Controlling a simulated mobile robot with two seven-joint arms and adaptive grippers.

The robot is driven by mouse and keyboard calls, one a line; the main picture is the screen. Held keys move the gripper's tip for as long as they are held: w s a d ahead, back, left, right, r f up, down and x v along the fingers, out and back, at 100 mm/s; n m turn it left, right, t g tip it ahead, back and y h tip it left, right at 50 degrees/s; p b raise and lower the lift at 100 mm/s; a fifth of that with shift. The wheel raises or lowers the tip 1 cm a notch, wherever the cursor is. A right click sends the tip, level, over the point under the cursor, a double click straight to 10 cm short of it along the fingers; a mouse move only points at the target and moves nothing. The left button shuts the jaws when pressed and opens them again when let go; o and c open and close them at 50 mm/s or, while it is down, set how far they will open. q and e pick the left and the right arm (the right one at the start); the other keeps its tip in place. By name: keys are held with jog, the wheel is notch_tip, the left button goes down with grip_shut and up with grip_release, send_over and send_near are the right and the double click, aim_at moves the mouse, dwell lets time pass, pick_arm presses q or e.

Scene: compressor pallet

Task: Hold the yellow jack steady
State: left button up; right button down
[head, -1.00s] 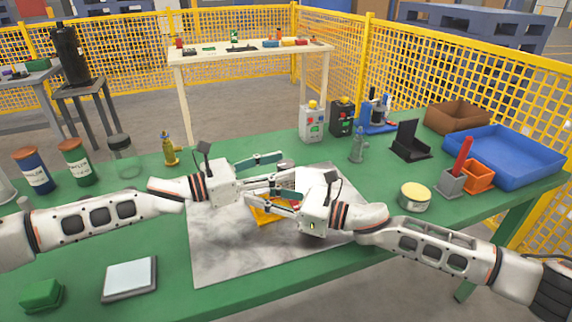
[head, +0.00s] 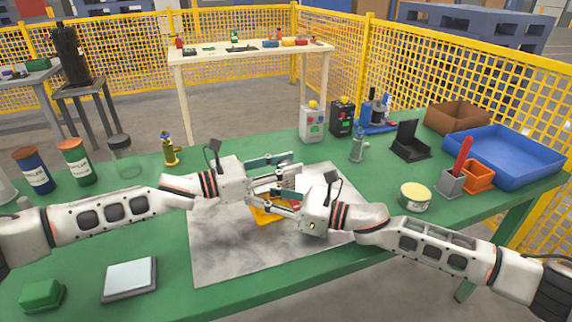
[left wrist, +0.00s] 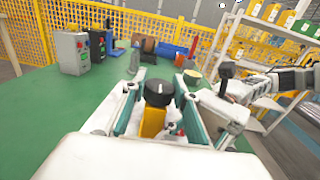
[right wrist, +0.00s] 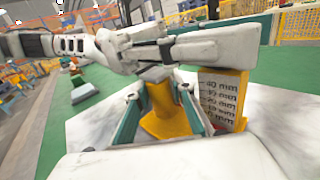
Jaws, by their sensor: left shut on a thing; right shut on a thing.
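The yellow jack (head: 264,216) sits on the grey-white mat (head: 225,262), partly hidden by both grippers. The right wrist view shows its yellow body (right wrist: 166,112) between my right gripper's fingers, beside a yellow upright with a millimetre scale (right wrist: 219,100). My right gripper (head: 256,194) is shut on this body. My left gripper (head: 289,172) reaches across from the left, close to the right one. In the left wrist view a black knob (left wrist: 158,92) with a white mark sits on top of the yellow body, between its fingertips; it appears shut on the knob. Exact contact is hidden.
A yellow-green tin (head: 415,196), an orange bin (head: 478,176) and a blue tray (head: 510,155) stand at right. Grey and black control boxes (head: 312,124) stand behind. A small yellow bottle-like object (head: 170,150) is at back left. A flat scale-like plate (head: 130,278) lies front left.

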pick_arm(q)
jog(key=shift+w+r+m+g+h, duration=0.2)
jog(key=shift+r+m+g+h, duration=0.2)
jog(key=shift+g, duration=0.3)
jog(key=shift+m+g, duration=0.4)
jog(key=shift+g, duration=0.3)
jog(key=shift+m+g+h, duration=0.3)
jog(key=shift+m+g, duration=0.8)
jog(key=shift+g, duration=0.4)
jog(key=shift+s+f+m+g, duration=0.15)
jog(key=shift+m+g, duration=0.15)
jog(key=shift+g, duration=0.4)
jog(key=o, duration=1)
jog(key=shift+o, duration=0.6)
jog(key=shift+f, duration=0.15)
